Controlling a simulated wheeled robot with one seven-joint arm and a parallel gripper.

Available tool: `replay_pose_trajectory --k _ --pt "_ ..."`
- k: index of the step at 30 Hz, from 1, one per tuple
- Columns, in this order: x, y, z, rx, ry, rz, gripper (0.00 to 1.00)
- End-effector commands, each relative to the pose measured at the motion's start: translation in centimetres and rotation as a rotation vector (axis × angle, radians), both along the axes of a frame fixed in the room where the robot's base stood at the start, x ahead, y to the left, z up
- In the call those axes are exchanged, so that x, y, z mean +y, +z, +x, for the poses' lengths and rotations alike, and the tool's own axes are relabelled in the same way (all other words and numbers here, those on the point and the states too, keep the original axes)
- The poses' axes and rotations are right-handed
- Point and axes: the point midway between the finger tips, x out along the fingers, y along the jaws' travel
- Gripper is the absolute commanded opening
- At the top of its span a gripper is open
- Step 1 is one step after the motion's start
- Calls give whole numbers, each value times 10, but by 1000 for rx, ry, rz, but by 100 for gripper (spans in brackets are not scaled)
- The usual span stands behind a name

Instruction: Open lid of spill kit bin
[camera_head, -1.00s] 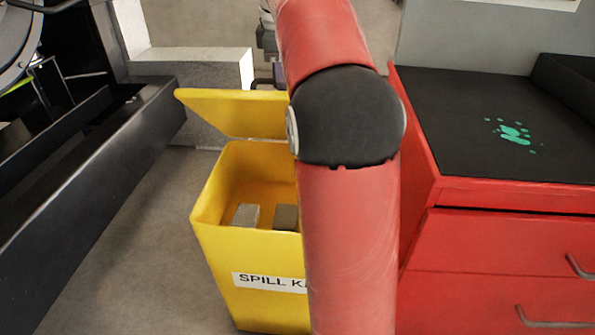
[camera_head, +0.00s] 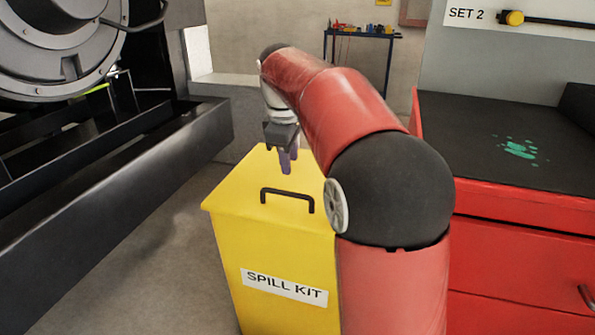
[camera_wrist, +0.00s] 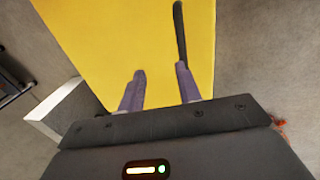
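The yellow spill kit bin (camera_head: 275,305) stands in the middle of the head view, with a white "SPILL KIT" label on its front. Its yellow lid (camera_head: 240,190) is down over the bin, so the inside is hidden. A black bar handle (camera_head: 288,194) is on the lid; it also shows in the wrist view (camera_wrist: 180,35). My gripper (camera_head: 287,165) is above the lid, behind the handle in the head view. In the wrist view its two purple fingers (camera_wrist: 160,73) are apart over the lid with nothing between them, and the handle is beyond the right finger.
A red drawer cabinet (camera_head: 515,248) with a black top stands to the right. A black steel frame (camera_head: 120,190) with machinery runs along the left. A pale block (camera_head: 235,95) is behind the bin. Bare floor (camera_head: 165,270) lies between frame and bin.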

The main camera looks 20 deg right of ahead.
Motion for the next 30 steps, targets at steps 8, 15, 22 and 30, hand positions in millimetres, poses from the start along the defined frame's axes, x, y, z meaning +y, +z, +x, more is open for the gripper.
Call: replay_pose_trajectory --k 8,15,22,30 --pt "4 -5 0 0 -1 0 34" --pt "4 -2 -5 -9 -15 4 34" --pt "12 7 -76 -109 -208 73 34" --pt "24 -25 -195 -259 -558 234 34"
